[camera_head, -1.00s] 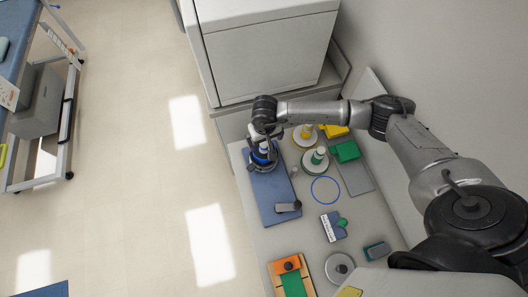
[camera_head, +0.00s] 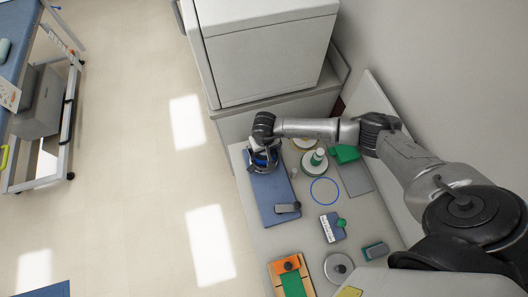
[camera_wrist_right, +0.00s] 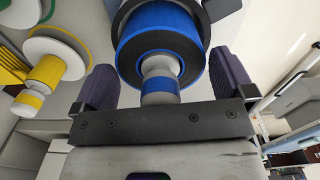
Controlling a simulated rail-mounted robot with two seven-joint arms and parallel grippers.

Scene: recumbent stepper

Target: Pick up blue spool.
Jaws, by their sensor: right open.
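The blue spool (camera_head: 259,160) sits at the upper end of the blue mat (camera_head: 273,204), mostly covered by my right gripper (camera_head: 264,158) in the head view. In the right wrist view the blue spool (camera_wrist_right: 160,45) shows a wide blue and black drum, with a narrower white stem and a blue band nearer the gripper. My right gripper (camera_wrist_right: 163,68) is open, with one dark ribbed finger on each side of the spool. Whether a finger touches it I cannot tell. My left gripper is in neither view.
A green-banded spool (camera_head: 318,158) stands on a white disc right of the mat. A yellow spool (camera_wrist_right: 45,72) shows in the wrist view. A grey clip-like piece (camera_head: 287,208) lies on the mat. A large white cabinet (camera_head: 268,60) stands behind the table.

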